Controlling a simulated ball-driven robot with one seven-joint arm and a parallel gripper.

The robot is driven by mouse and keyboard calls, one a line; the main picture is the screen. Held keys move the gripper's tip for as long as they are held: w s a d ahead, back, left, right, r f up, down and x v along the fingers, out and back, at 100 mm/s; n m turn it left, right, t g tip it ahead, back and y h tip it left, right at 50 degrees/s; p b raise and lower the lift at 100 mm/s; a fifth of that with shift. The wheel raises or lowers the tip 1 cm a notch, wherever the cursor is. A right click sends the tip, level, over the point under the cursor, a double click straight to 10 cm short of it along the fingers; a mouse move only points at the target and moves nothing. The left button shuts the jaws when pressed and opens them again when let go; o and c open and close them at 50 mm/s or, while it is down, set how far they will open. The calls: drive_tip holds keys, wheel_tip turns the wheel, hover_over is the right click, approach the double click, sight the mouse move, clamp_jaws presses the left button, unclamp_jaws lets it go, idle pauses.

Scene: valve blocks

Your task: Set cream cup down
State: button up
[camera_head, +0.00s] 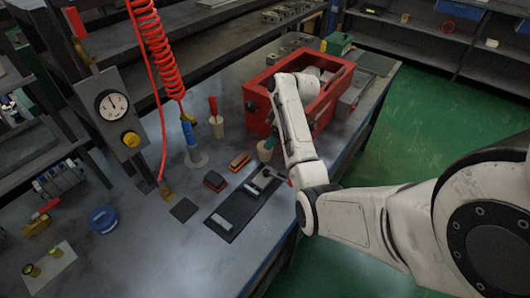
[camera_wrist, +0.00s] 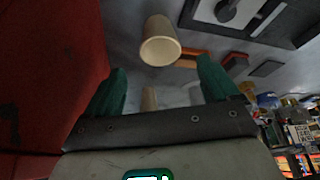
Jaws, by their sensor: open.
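The cream cup (camera_head: 265,152) stands on the grey bench, in front of the red crate's left end. In the wrist view the cream cup (camera_wrist: 160,42) shows its round rim, just beyond the fingertips and apart from them. My gripper (camera_head: 270,142) is beside the cup, its green fingers partly hidden by my arm in the head view. In the wrist view the two green fingers of my gripper (camera_wrist: 162,84) are spread wide with nothing held between them.
The red crate (camera_head: 258,110) stands close to my gripper and fills the left of the wrist view. A second cream cup (camera_head: 217,127) holds a red-handled tool. An orange block (camera_head: 240,160), a black-and-red block (camera_head: 215,181) and a dark mat (camera_head: 240,213) lie nearby.

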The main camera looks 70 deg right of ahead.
drive_tip(key=shift+x, duration=2.9)
drive_tip(key=shift+a, duration=0.1)
drive_tip(key=c, duration=1.2)
drive_tip(key=shift+r, duration=0.1)
